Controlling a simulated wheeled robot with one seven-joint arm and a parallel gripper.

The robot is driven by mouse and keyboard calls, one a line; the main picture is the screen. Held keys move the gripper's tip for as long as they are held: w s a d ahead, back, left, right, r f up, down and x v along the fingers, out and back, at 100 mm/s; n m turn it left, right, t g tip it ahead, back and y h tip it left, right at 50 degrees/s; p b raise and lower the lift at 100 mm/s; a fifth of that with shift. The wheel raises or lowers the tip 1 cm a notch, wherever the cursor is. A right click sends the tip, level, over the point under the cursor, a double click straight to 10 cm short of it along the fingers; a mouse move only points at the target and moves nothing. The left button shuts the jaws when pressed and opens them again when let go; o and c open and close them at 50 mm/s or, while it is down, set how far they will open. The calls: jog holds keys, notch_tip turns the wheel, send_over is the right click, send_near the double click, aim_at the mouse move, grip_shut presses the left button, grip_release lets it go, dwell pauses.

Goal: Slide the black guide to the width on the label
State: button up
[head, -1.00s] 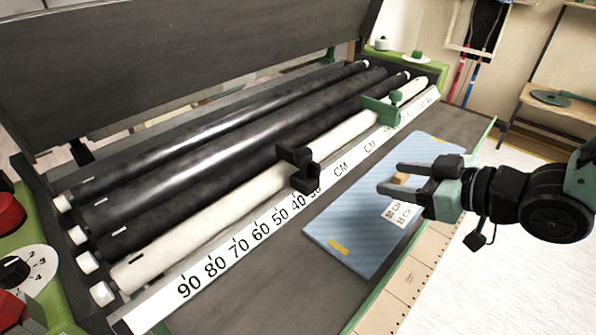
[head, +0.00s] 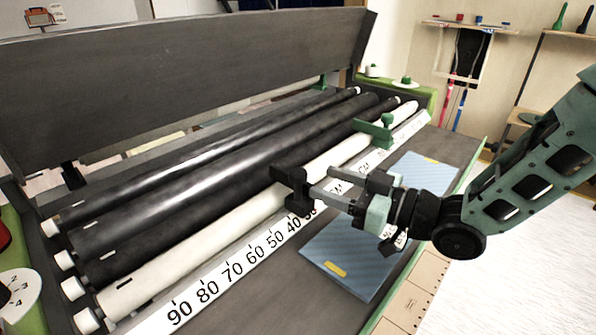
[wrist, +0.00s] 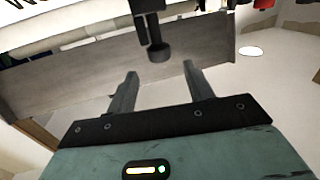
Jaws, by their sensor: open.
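The black guide (head: 292,188) sits on the white roller (head: 215,225), close to the 30 mark of the ruler. My gripper (head: 322,183) is open, its two fingers pointing at the guide from the right. The fingertips are very close to it; I cannot tell if they touch. In the wrist view the guide's dark post and rounded knob (wrist: 158,50) stand just beyond and between the open fingers (wrist: 160,72). The blue striped sheet (head: 345,250) lies below my arm. Its white label (head: 400,240) is mostly hidden now; the earlier frame shows two lines, apparently 50 CM and 15 CM.
The ruler strip (head: 232,272) runs along the front of the rollers, numbers rising toward the lower left up to 90. A green guide (head: 375,130) sits farther up the white roller. Black rollers (head: 200,180) lie behind. The roller to the left of the black guide is clear.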

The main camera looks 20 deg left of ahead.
aim_at(306, 176)
jog(key=a, duration=0.3)
jog(key=w+a, duration=0.1)
jog(key=a, duration=0.3)
jog(key=shift+w+a, duration=0.1)
jog(key=shift+w, duration=0.1)
